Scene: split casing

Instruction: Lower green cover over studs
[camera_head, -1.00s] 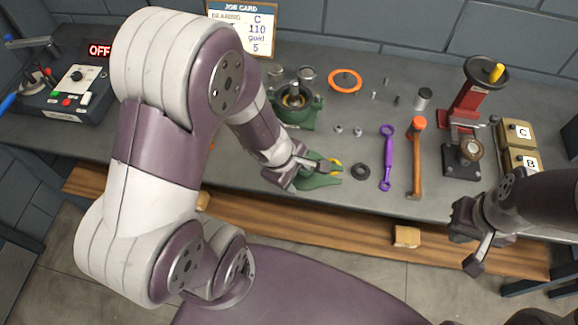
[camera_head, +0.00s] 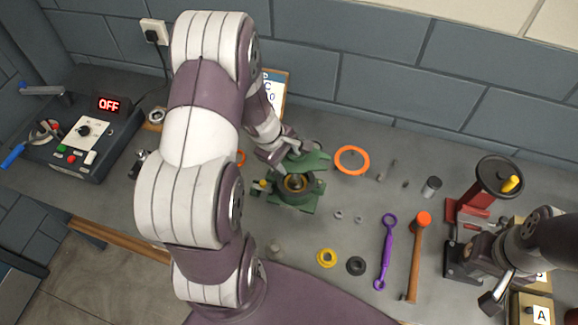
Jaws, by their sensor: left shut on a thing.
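My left gripper (camera_head: 288,153) is shut on the green cover (camera_head: 312,162). It holds the cover at the back edge of the green lower casing (camera_head: 296,203), partly overlapping it in the picture. I cannot tell the gap between them. The casing stands on the bench with its round opening and a dark ring and shaft inside showing. The studs are too small or hidden to make out. My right gripper (camera_head: 492,298) is at the lower right, near the red press, holding nothing that I can see; its finger opening is unclear.
An orange ring (camera_head: 352,160) lies right of the cover. A yellow ring (camera_head: 327,258), a black ring (camera_head: 356,265), a purple spanner (camera_head: 386,252) and a hammer (camera_head: 416,258) lie in front and right. A red press (camera_head: 473,212) stands right. The control box (camera_head: 82,137) stands far left.

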